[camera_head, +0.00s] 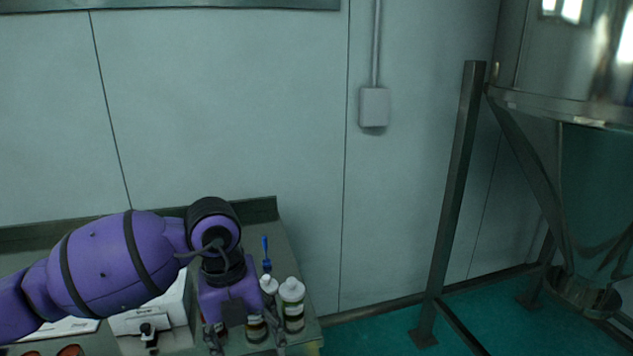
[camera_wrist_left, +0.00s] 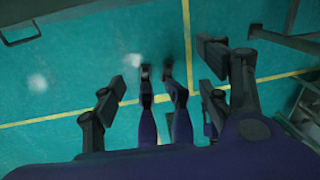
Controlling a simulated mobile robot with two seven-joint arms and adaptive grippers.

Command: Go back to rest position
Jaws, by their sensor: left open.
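My left arm comes in from the left in the head view. Its gripper (camera_head: 246,341) hangs down in front of several bottles at the table's right end. Its two fingers are spread apart. In the left wrist view the left gripper (camera_wrist_left: 163,72) is open with nothing between its fingertips, and the floor (camera_wrist_left: 60,75) lies below it. Two dark-tipped purple shapes (camera_wrist_left: 180,128) show between the fingers there; I cannot tell what they are. My right gripper is in neither view.
A white-capped bottle (camera_head: 292,296) stands at the right of the bottle group on the table (camera_head: 287,250). A white device (camera_head: 160,316) stands to the left. A metal frame (camera_head: 461,170) rises from the floor at right. Open floor (camera_head: 385,335) lies between.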

